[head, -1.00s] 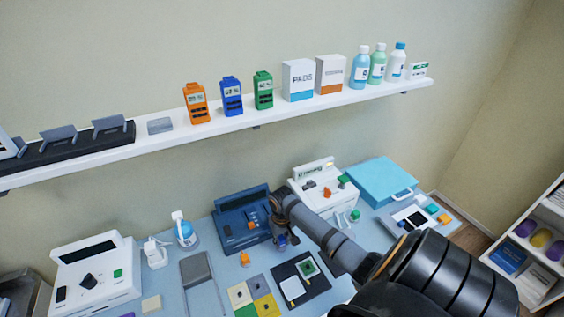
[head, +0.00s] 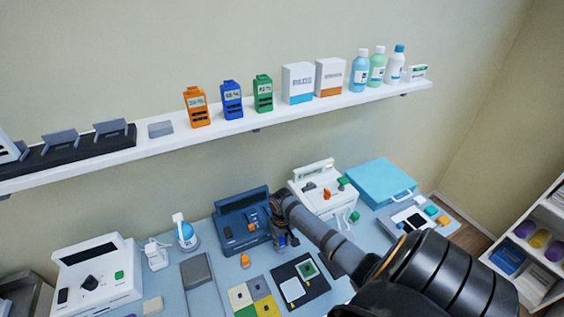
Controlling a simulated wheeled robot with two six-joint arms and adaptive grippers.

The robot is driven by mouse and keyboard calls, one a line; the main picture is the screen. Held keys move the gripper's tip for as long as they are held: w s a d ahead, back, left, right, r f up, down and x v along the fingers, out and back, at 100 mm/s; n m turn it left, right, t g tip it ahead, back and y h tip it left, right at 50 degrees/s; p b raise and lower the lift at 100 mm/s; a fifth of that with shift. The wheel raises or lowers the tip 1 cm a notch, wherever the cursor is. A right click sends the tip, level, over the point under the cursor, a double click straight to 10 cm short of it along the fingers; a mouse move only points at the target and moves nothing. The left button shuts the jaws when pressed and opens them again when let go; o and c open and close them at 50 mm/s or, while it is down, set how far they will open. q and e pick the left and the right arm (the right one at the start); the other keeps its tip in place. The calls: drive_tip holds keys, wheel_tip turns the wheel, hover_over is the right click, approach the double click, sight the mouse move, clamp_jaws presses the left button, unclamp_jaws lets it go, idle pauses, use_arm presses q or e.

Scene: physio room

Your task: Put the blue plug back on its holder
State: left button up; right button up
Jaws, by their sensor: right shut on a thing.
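My right gripper (head: 284,237) reaches in from the lower right and points down in front of the right side of the dark blue device (head: 237,214). It is shut on the blue plug (head: 282,241), of which only a small blue patch shows between the dark fingers. I cannot tell whether the plug touches the device or the table. The plug's holder cannot be made out for certain; the arm and gripper cover part of that area. My left gripper is not in view.
A white device (head: 318,188) with a green plug (head: 355,216) stands right of the gripper. An orange plug (head: 245,261) lies left of it. A black board (head: 312,293) and coloured pads (head: 263,287) lie in front. A turquoise case (head: 380,183) stands farther right. The shelf (head: 220,130) runs above.

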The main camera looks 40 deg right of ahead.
drive_tip(key=shift+p, duration=0.45)
idle(0.3)
drive_tip(key=shift+f+b, duration=0.7)
drive_tip(key=shift+f, duration=0.45)
idle(0.9)
idle(0.4)
drive_tip(key=o, duration=0.9)
drive_tip(key=shift+o, duration=0.6)
drive_tip(key=o, duration=0.4)
